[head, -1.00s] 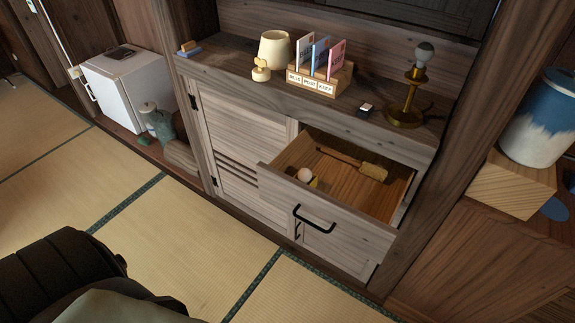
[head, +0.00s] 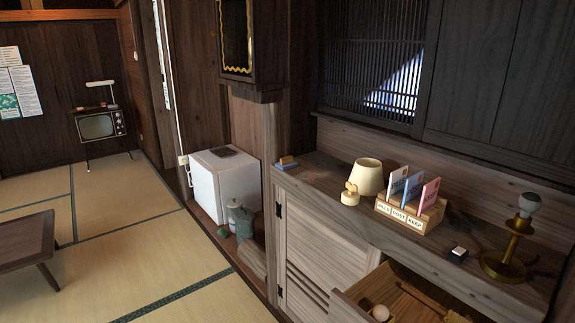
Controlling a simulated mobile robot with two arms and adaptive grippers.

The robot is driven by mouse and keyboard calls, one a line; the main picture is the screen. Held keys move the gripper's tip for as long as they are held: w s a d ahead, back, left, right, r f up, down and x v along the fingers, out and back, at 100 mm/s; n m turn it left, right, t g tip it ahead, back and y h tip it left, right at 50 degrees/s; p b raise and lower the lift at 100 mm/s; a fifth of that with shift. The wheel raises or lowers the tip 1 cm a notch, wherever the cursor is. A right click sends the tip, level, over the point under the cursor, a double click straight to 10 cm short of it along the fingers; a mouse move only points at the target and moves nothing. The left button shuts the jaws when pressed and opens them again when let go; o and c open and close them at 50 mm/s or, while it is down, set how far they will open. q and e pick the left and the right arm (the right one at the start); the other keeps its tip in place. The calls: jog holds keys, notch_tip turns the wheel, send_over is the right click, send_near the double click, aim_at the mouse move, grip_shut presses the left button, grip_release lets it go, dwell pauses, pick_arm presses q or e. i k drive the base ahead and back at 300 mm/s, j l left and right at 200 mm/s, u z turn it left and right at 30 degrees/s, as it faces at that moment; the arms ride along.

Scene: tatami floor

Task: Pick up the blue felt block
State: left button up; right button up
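A small blue block (head: 287,165) with a tan, wood-like piece on top lies at the far left end of the wooden cabinet top (head: 320,180). It is small in the head view, and I cannot tell whether it is felt. Nothing stands in front of it. Neither of my grippers is in view.
A cream cup-shaped shade (head: 368,177), a card holder (head: 411,213), a small dark-and-white box (head: 458,253) and a brass bulb lamp (head: 510,245) stand further right. An open drawer (head: 362,311) juts out below. A white mini fridge (head: 226,183) stands left. Tatami (head: 130,265) is free.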

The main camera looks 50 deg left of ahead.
aim_at(286, 163)
jog(key=i+j, duration=0.1)
jog(key=j, duration=0.3)
jog(key=i+j, duration=0.15)
jog(key=j, duration=0.25)
jog(key=i+j, duration=0.1)
jog(key=j, duration=0.3)
